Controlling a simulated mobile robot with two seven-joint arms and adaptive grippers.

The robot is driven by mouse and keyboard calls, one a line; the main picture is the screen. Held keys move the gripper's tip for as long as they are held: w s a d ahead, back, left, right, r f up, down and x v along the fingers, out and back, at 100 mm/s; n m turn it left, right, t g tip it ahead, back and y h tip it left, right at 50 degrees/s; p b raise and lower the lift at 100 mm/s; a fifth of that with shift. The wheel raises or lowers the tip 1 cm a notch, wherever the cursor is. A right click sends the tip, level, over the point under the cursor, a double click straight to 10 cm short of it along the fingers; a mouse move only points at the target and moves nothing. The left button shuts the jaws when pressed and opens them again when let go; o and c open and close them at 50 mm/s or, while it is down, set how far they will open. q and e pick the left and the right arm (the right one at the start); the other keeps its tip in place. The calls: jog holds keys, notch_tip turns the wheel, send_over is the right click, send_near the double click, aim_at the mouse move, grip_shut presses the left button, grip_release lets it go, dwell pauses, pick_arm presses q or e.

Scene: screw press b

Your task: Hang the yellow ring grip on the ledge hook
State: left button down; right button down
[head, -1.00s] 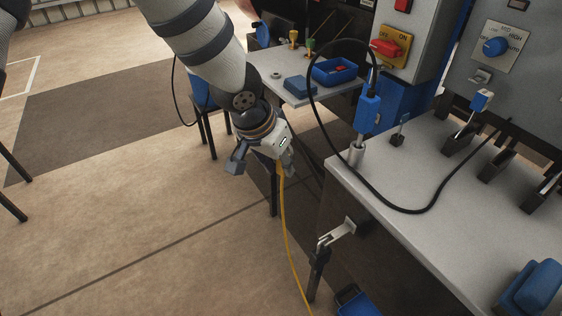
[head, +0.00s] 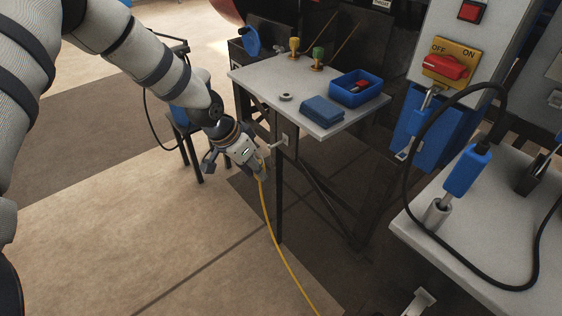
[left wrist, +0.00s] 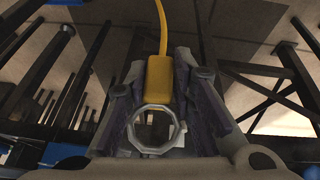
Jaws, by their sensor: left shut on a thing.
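The yellow ring grip (left wrist: 160,78) shows in the left wrist view as a yellow block with a pale metal ring at its near end and a yellow cord at its far end. My left gripper (left wrist: 152,108) is shut on it, with a finger on each side. In the head view my left gripper (head: 236,166) is low beside the small table's near-left edge, and the yellow cord (head: 267,213) hangs from it. A small pale hook (head: 283,143) sticks out from that table edge, just right of the gripper. The ring and hook look apart, but their depth is unclear. My right gripper is out of view.
The small table (head: 258,78) holds a blue bin (head: 357,87), a blue block (head: 322,111) and a small ring. A nearer bench (head: 470,258) at right carries a blue-handled plug with a black cable. Open floor lies left. Dark table legs stand below.

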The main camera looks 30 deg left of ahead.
pick_arm(q)
jog(key=a+f, duration=0.1)
jog(key=a, duration=0.1)
jog(key=a+f, duration=0.1)
jog(key=a, duration=0.1)
jog(key=shift+s+f, duration=0.25)
jog(key=shift+f, duration=0.1)
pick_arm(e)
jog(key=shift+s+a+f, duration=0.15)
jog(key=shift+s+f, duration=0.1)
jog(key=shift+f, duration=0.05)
